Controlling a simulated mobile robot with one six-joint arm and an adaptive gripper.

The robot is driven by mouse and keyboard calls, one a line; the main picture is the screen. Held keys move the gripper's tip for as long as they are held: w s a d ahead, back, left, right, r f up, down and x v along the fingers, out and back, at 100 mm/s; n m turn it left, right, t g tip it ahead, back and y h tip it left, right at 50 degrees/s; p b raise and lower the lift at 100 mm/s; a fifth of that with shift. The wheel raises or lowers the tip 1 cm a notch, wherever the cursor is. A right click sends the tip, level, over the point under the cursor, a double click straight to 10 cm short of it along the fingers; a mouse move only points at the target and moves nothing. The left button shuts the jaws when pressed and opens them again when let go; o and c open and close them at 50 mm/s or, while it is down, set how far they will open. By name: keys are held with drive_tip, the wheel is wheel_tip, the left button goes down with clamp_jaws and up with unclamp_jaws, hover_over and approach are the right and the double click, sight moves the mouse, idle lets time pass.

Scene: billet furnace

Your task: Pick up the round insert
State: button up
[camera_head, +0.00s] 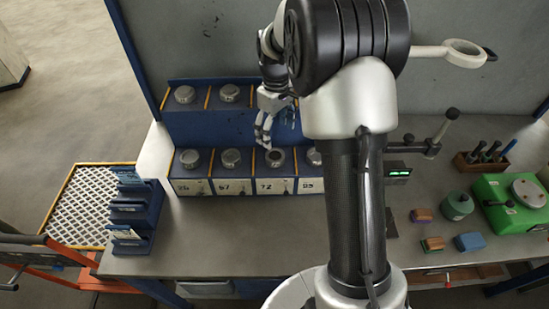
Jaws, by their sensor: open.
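Several round metal inserts sit in a two-tier blue rack (215,125). In the upper row, two inserts show, one at the left (184,94) and one beside it (230,92); my arm hides the rest of that row. In the lower row, inserts show above label 67 (231,158) and above label 72 (274,157), with another at the left end (189,158) and one partly hidden by my arm (313,157). My gripper (264,142) is open and points down close to the insert above label 72. Whether it touches that insert cannot be told.
A blue file holder (136,212) stands on the bench at the left. At the right are a green case (515,203), a green canister (457,206), small blocks (470,241) and a wooden tool holder (482,162). The bench front-left of my arm is clear.

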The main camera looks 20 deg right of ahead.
sight(275, 156)
wheel_tip(275, 156, down, 11)
drive_tip(key=shift+w+r+b, duration=0.1)
drive_tip(key=shift+b, duration=1)
drive_tip(key=c, duration=1.6)
drive_tip(key=shift+c, duration=0.5)
drive_tip(key=shift+r, duration=0.15)
